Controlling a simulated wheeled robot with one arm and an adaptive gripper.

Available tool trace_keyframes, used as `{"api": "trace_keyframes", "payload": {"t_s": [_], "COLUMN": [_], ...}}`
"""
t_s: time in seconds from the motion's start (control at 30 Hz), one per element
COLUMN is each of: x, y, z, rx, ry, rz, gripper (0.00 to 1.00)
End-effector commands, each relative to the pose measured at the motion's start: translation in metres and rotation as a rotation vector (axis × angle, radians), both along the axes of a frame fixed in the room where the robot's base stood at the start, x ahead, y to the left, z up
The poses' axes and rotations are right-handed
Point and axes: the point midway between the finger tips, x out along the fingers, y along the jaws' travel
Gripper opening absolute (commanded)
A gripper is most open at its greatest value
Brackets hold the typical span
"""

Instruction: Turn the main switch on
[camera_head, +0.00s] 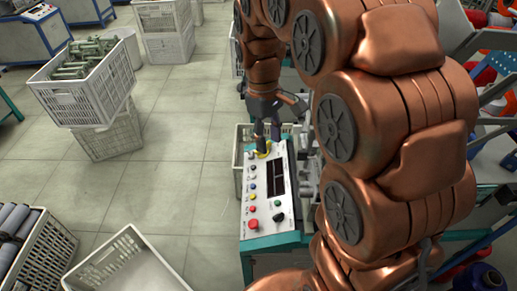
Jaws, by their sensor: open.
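The control panel (266,234) is a light sloping face on a teal-edged machine, with dark displays and several coloured buttons. A black knob (279,217) sits at its lower right and a large red button (253,224) at its lower left. A yellow-rimmed control (264,154) is at the panel's far end, partly hidden by my gripper. I cannot tell from the picture which control is the main switch. My gripper (267,139) is open and points down over the panel's far end, its fingertips close to the yellow-rimmed control. Whether they touch it is unclear.
My copper arm covers much of the right side and hides part of the machine. White crates, one with bobbins (84,58), stand at the upper left. An empty white crate (125,266) and a crate of dark rolls (40,257) are at lower left. The tiled floor between is clear.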

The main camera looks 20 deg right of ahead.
Motion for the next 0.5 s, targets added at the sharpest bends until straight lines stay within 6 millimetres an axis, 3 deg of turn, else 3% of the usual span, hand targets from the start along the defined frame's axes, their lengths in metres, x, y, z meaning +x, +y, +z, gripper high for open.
{"api": "trace_keyframes", "payload": {"t_s": [0.1, 0.5], "x": [0.032, 0.129], "y": [-0.006, -0.026], "z": [-0.004, -0.031], "rx": [0.007, 0.036], "ry": [0.008, 0.026], "rz": [0.067, 0.296], "gripper": [0.44, 0.44]}}
